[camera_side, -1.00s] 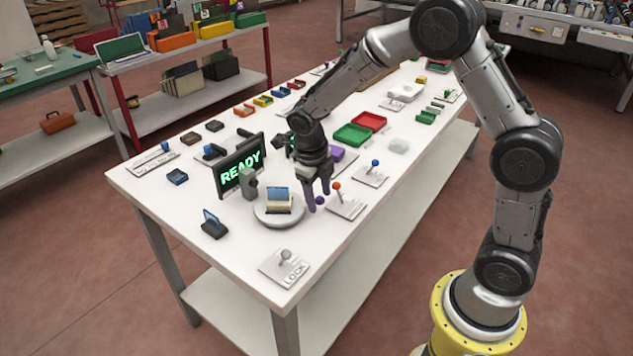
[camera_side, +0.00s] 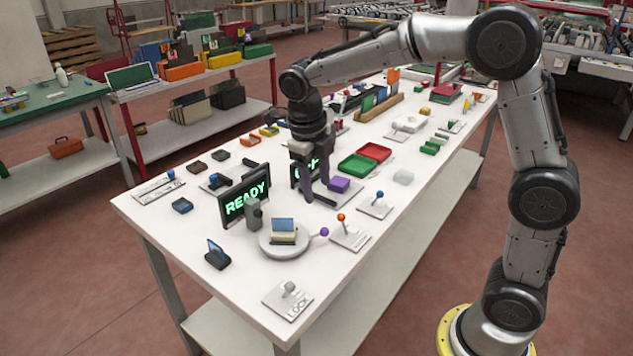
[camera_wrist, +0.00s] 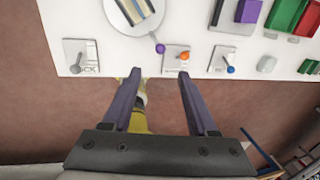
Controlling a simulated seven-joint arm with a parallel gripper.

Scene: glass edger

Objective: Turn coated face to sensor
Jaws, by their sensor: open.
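A round grey turntable (camera_side: 270,246) stands near the front of the white table. A small blue-faced glass piece (camera_side: 283,225) stands upright in a cream holder (camera_side: 283,238) on it. A purple-knobbed handle (camera_side: 324,232) sticks out of the turntable's right side. A grey sensor post (camera_side: 254,213) stands behind it, next to a screen reading READY (camera_side: 244,203). My gripper (camera_side: 318,200) is open and empty above the table, behind and right of the turntable. In the wrist view the turntable (camera_wrist: 125,18) is partly cut off, with its purple knob (camera_wrist: 160,48) beyond my open fingers (camera_wrist: 158,100).
A LOCK lever plate (camera_side: 288,299) is at the front corner. Orange-knobbed (camera_side: 341,218) and blue-knobbed (camera_side: 379,196) lever plates stand right of the turntable. A purple block (camera_side: 339,184), a second screen (camera_side: 304,173) and green (camera_side: 358,165) and red (camera_side: 375,151) trays lie behind.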

